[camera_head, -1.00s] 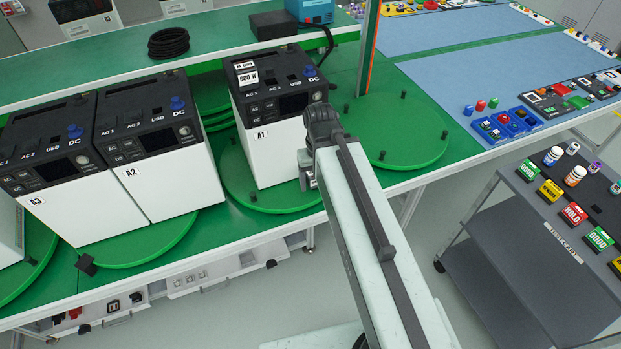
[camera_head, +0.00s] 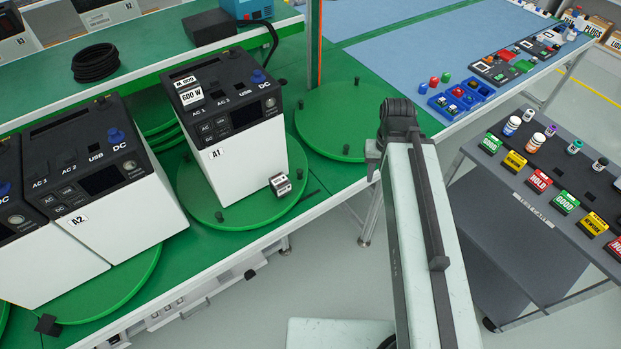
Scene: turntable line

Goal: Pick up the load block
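A block labelled "600 W" (camera_head: 190,92) sits on the top rear of the white-and-black power station A1 (camera_head: 243,152); it looks most like the load block. A smaller dark block with pale labels (camera_head: 280,185) lies on the green turntable (camera_head: 208,209) by the front right of A1; I cannot read its labels. My arm reaches up from the bottom right. Its end with my gripper (camera_head: 374,160) hangs over the table's front edge, right of A1 and apart from both blocks.
Station A2 (camera_head: 98,178) stands left of A1. An empty turntable (camera_head: 343,118) lies right of A1, with short black posts. A grey cart (camera_head: 515,185) with coloured label blocks stands at the right. A black cable coil (camera_head: 95,60) lies on the raised shelf.

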